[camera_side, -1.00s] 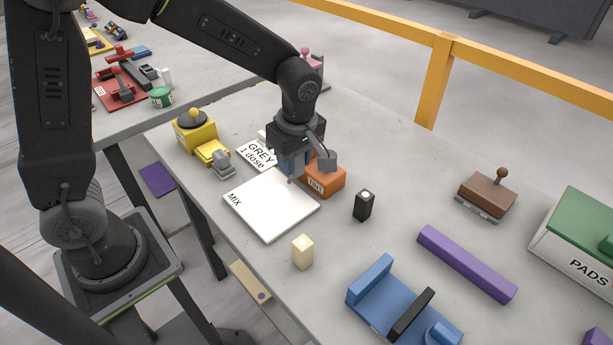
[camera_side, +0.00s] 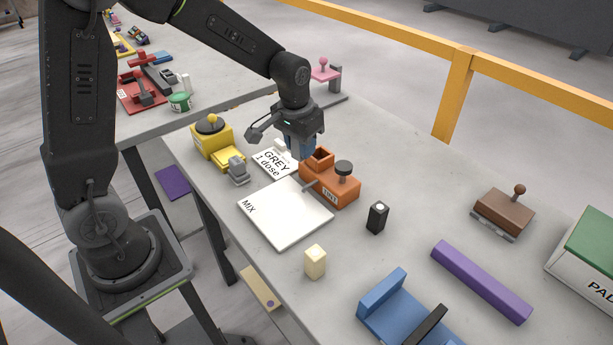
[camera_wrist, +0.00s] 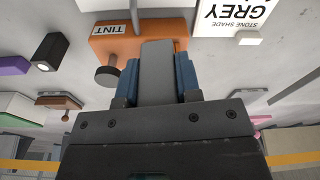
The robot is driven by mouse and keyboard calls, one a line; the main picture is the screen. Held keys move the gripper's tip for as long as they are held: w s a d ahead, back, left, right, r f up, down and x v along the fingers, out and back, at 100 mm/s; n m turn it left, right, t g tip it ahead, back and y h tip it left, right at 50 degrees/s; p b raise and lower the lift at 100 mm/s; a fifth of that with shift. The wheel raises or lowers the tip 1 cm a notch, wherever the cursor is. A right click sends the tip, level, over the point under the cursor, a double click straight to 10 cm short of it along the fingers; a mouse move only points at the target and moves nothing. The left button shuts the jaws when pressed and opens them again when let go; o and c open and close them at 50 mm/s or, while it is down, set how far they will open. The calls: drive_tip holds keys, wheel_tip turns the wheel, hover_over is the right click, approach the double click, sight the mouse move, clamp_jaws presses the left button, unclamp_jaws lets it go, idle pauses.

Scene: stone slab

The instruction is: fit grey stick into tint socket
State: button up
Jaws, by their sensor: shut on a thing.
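The orange tint block (camera_side: 337,188), labelled TINT, stands on the table. It has a raised square socket (camera_side: 320,157) with a dark opening, a dark round knob (camera_side: 344,167) and a grey spout at its front. It also shows in the wrist view (camera_wrist: 137,44). My gripper (camera_side: 299,154) is just behind and left of the socket in the side view. In the wrist view its blue fingers are shut on the grey stick (camera_wrist: 158,70), which overlaps the orange block there. The stick's lower end is hidden in the side view, so contact with the block cannot be told.
A white MIX board (camera_side: 285,216) lies in front. The GREY card (camera_side: 268,163) lies left of my gripper. A yellow device (camera_side: 212,145) stands farther left. A black block (camera_side: 377,217) and cream block (camera_side: 315,261) stand nearby.

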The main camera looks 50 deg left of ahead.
drive_tip(key=shift+w+a+m, duration=0.2)
drive_tip(key=shift+a+m, duration=0.25)
drive_tip(key=shift+m, duration=0.45)
drive_tip(key=shift+r, duration=0.2)
drive_tip(key=r, duration=0.4)
drive_tip(key=shift+w+d+r, duration=0.4)
drive_tip(key=w+d, duration=0.1)
drive_tip(key=d, duration=0.1)
drive_tip(key=w+d, duration=0.4)
drive_tip(key=shift+d+r, duration=0.1)
drive_tip(key=shift+d, duration=0.1)
drive_tip(key=w+d, duration=0.4)
drive_tip(key=d, duration=0.5)
approach(378, 196)
drive_tip(key=shift+s+d+f, duration=0.85)
drive_tip(key=shift+s+d, duration=0.1)
drive_tip(key=shift+f, duration=2.25)
